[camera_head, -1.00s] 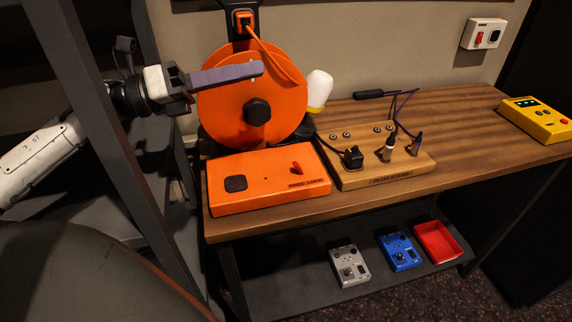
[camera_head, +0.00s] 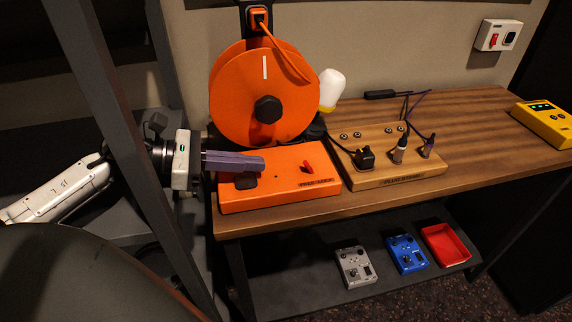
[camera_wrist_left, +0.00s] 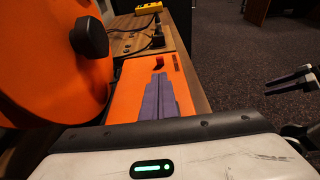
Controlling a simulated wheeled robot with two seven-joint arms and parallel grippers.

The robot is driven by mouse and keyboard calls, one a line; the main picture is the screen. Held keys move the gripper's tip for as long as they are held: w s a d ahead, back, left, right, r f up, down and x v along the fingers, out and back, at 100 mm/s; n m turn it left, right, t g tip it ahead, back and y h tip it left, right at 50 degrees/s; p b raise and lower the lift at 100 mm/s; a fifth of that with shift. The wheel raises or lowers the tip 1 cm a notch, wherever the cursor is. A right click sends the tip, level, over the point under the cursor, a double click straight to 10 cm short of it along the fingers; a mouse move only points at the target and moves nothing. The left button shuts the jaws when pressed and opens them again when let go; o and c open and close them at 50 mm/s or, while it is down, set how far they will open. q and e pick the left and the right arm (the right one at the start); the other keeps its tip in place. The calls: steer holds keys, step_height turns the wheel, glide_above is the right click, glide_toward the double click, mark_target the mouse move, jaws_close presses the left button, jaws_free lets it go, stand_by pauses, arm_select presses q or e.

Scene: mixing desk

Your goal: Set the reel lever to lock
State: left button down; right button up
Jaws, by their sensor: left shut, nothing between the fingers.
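The orange box (camera_head: 280,195) sits on the desk in front of the orange cable reel (camera_head: 240,95). The small red reel lever (camera_head: 306,167) stands up on the box's top, above a dark printed label. It also shows in the left wrist view (camera_wrist_left: 159,62), just beyond the fingertips. My left gripper (camera_head: 262,163) is shut and empty, with its purple fingers over the left part of the box, pointing right toward the lever. A gap separates the tips from the lever. In the left wrist view, my right gripper (camera_wrist_left: 290,83) shows at the right edge, fingers apart, away from the desk.
The reel's dark hub (camera_head: 268,109) stands close behind the fingers. A wooden plug board (camera_head: 385,178) with plugs and cables is right of the box. A yellow device (camera_head: 545,122) is at the far right. The desk between them is clear.

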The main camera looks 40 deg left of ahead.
mark_target(287, 174)
arm_select(q)
steer(key=x, duration=0.8)
steer(key=shift+d, duration=0.1)
arm_select(e)
steer(key=shift+r, duration=0.25)
arm_select(q)
steer(key=shift+w, duration=0.1)
arm_select(e)
steer(key=shift+s, duration=0.1)
